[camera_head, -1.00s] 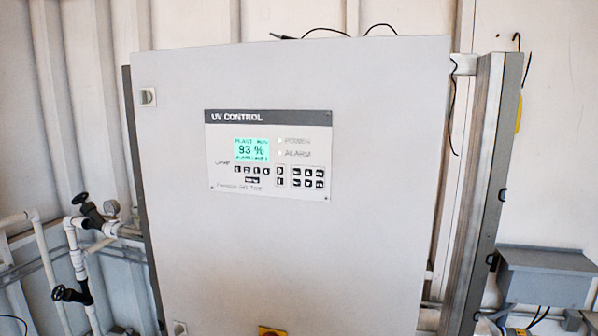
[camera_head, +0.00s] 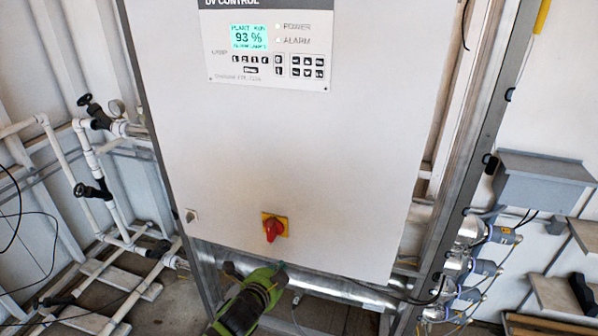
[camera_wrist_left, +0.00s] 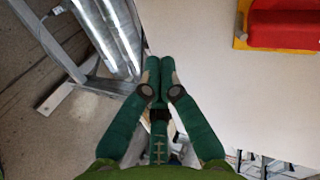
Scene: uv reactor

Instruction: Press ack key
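The UV control panel (camera_head: 266,45) is on the cabinet's front door, its top edge cut off by the frame. Its lit screen (camera_head: 249,37) reads 93 %. Small black keys sit below the screen, and a separate key block (camera_head: 307,67) is at the right. Their labels are too small to tell which one is ack. My left gripper (camera_head: 279,267) is low, below the red rotary switch and far below the keys. In the left wrist view its green fingers (camera_wrist_left: 159,62) meet at the tips, with nothing between them. My right gripper is not in view.
A red rotary switch on a yellow plate (camera_head: 273,228) protrudes from the lower door. White pipes with black valves (camera_head: 92,190) stand at the left. Lamp ends with cables (camera_head: 470,262) and a grey box (camera_head: 541,185) are at the right. The door (camera_head: 290,150) between switch and panel is clear.

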